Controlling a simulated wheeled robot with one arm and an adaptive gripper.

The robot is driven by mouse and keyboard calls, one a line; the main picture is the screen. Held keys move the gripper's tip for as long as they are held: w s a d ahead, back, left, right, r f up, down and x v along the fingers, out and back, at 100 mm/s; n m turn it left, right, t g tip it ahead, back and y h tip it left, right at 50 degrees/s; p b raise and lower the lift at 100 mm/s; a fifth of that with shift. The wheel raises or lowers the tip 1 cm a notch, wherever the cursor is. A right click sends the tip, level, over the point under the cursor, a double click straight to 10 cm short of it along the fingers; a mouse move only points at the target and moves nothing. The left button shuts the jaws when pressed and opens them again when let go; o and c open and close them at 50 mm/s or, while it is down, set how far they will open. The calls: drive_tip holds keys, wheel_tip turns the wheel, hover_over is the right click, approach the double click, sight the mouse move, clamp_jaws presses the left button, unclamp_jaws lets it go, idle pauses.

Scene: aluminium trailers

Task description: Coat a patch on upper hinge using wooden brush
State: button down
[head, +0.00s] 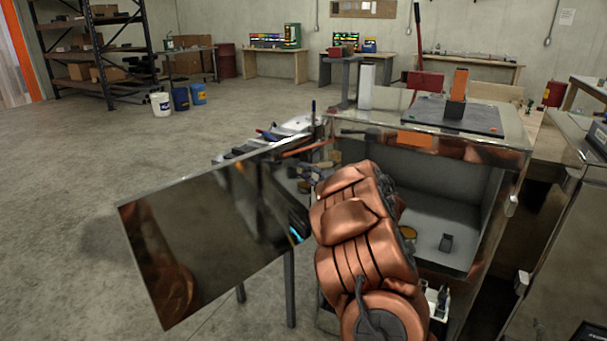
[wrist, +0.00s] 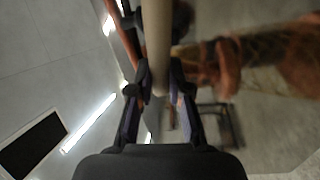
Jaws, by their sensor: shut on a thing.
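My gripper (wrist: 156,86) is shut on the pale wooden handle of the brush (wrist: 157,38) in the wrist view. The handle runs up out of the picture, and the bristles are not visible. In the head view my copper-coloured arm reaches toward the open metal cabinet (head: 490,150) and hides the gripper and the brush. A shiny door panel (head: 215,230) stands swung open to the left of the cabinet. The upper hinge cannot be made out; the arm covers much of the cabinet's left front edge. Contact between brush and metal cannot be told.
A dark plate with an orange upright block (head: 458,85) lies on the cabinet top. Tools lie on a bench behind the door (head: 280,135). The floor at left (head: 70,180) is clear.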

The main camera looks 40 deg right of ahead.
sight(287, 159)
drive_tip(key=shift+r, duration=0.2)
drive_tip(key=shift+w+a+b, duration=0.25)
drive_tip(key=shift+w+b, duration=0.15)
drive_tip(key=shift+w, duration=0.6)
drive_tip(key=shift+w+a+b, duration=0.25)
drive_tip(key=shift+w+b, duration=0.1)
drive_tip(key=shift+w, duration=0.6)
drive_tip(key=shift+a+r, duration=0.1)
drive_tip(key=shift+r, duration=0.55)
drive_tip(key=shift+s+d+r, duration=0.1)
drive_tip(key=shift+s+d, duration=0.15)
drive_tip(key=shift+s, duration=0.45)
drive_tip(key=shift+s+d+r, duration=0.1)
drive_tip(key=shift+s+d, duration=0.15)
drive_tip(key=shift+s, duration=0.4)
drive_tip(key=shift+s+d, duration=0.1)
drive_tip(key=shift+s, duration=0.25)
drive_tip(key=shift+s+f, duration=0.3)
